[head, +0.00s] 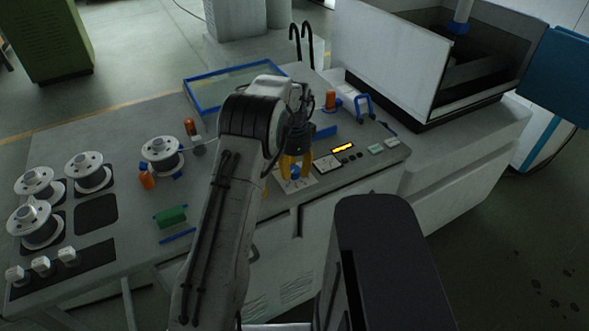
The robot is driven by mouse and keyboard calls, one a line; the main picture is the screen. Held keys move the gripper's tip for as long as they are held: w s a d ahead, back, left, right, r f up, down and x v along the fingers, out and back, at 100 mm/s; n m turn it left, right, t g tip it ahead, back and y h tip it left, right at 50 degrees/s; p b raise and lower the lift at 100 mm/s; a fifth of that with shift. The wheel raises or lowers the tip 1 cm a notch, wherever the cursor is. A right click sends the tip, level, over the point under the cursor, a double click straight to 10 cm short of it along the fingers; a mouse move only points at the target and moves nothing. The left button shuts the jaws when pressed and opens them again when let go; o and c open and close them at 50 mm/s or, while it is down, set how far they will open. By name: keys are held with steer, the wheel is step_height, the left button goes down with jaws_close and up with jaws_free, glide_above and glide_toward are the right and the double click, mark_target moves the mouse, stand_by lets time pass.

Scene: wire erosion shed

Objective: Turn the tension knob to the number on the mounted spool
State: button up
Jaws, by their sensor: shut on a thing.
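My gripper (295,168) reaches down with yellow fingers onto the blue tension knob (295,173) at the front of the bench. The fingers are shut on the knob, one on each side. A white dial plate (303,184) lies under the knob; its marks are too small to read and my fingers hide part of it. One silver wire spool (160,148) sits apart from the others, left of my arm, between two orange parts. It seems to be the mounted spool. Any number on it is too small to read.
Several spools (38,226) stand on dark pads at the left. A green block (171,216) lies nearer. A blue-framed tray (203,99) is behind my arm. A white machine (390,60) stands behind.

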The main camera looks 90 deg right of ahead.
mark_target(295, 169)
steer(key=shift+a+f, duration=0.1)
steer(key=shift+f, duration=0.05)
steer(key=o, duration=1.2)
step_height(295, 169, up, 12)
steer(key=shift+r, duration=0.1)
stand_by(0.7)
